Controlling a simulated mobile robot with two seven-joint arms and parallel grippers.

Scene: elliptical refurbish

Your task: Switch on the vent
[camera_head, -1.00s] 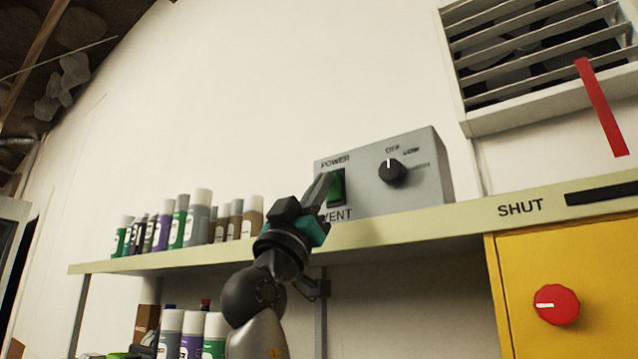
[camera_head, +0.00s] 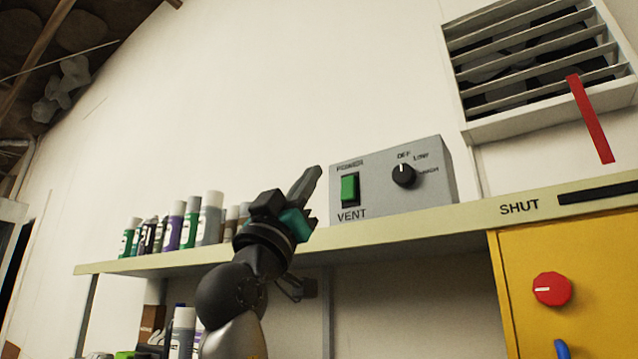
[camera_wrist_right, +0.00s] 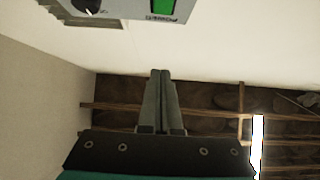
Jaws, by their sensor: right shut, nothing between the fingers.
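The vent control box (camera_head: 393,180) is grey and stands on the shelf, with a green power switch (camera_head: 349,188) above the word VENT and a black dial (camera_head: 403,175) marked OFF, LOW and HIGH. My right gripper (camera_head: 313,172) is shut and empty, just left of the box and apart from it. The switch is fully visible. In the right wrist view the shut fingers (camera_wrist_right: 158,75) point toward the wall, and part of the box (camera_wrist_right: 140,10) with the green switch (camera_wrist_right: 163,6) shows upside down at the top. My left gripper is not in view.
The slatted vent (camera_head: 540,60) with a red strip (camera_head: 590,118) is high on the right. Several spray cans (camera_head: 178,225) stand on the shelf (camera_head: 400,232) left of my gripper. A yellow cabinet (camera_head: 600,260) with a red knob (camera_head: 552,289) is below right.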

